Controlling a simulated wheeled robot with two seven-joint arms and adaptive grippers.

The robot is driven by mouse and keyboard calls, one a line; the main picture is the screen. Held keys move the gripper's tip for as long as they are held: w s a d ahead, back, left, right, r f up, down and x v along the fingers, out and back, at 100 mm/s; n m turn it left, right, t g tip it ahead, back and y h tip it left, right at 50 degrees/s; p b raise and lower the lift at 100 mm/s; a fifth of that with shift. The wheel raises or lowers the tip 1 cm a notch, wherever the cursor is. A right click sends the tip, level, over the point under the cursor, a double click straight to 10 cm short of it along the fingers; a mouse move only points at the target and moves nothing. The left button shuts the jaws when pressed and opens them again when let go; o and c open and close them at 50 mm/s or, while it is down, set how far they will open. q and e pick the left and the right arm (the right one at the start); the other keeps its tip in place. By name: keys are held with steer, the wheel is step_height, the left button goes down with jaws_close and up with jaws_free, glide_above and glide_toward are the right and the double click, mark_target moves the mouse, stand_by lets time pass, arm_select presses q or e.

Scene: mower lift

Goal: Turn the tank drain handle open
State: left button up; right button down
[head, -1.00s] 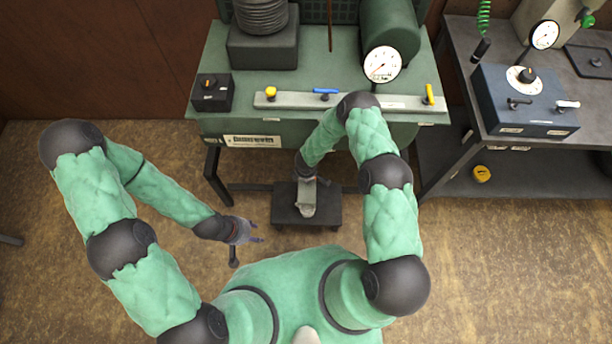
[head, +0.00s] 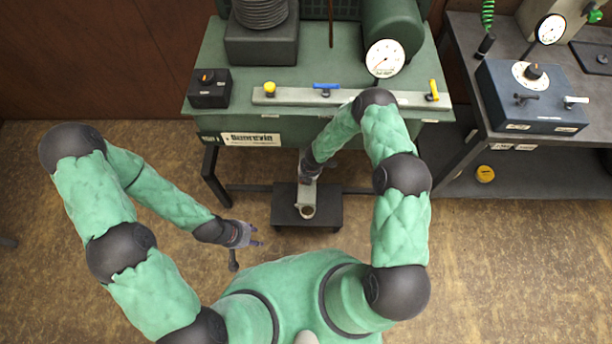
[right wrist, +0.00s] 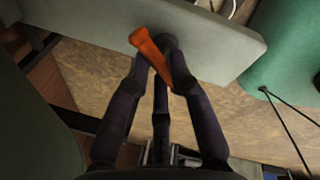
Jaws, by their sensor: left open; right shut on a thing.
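An orange lever handle (right wrist: 148,46), which I take for the tank drain handle, shows in the right wrist view against a pale grey bar (right wrist: 85,22). My right gripper (right wrist: 163,72) is shut on this lever, with dark fingers on both sides of it. In the head view the lever cannot be made out, and the right forearm reaches down in front of the green bench. My left gripper (head: 258,236) is open and empty, low over the floor and left of the dark stool-like block.
The green bench (head: 215,125) carries a gauge (head: 385,58), a black box (head: 209,89) and a rail with yellow and blue levers (head: 326,88). A low dark block (head: 325,213) stands before it. A dark side table holds a blue box (head: 530,105). Floor at left is clear.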

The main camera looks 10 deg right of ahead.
steer(key=shift+s+n+p, duration=0.1)
steer(key=shift+n+p, duration=0.75)
steer(key=shift+n, duration=0.75)
steer(key=shift+d+n+y, duration=0.1)
steer(key=shift+n+y, duration=0.2)
steer(key=c, duration=1.1)
jaws_free()
steer(key=shift+f, duration=0.1)
steer(key=shift+r, duration=0.35)
steer(key=v, duration=1.1)
steer(key=shift+r, duration=0.25)
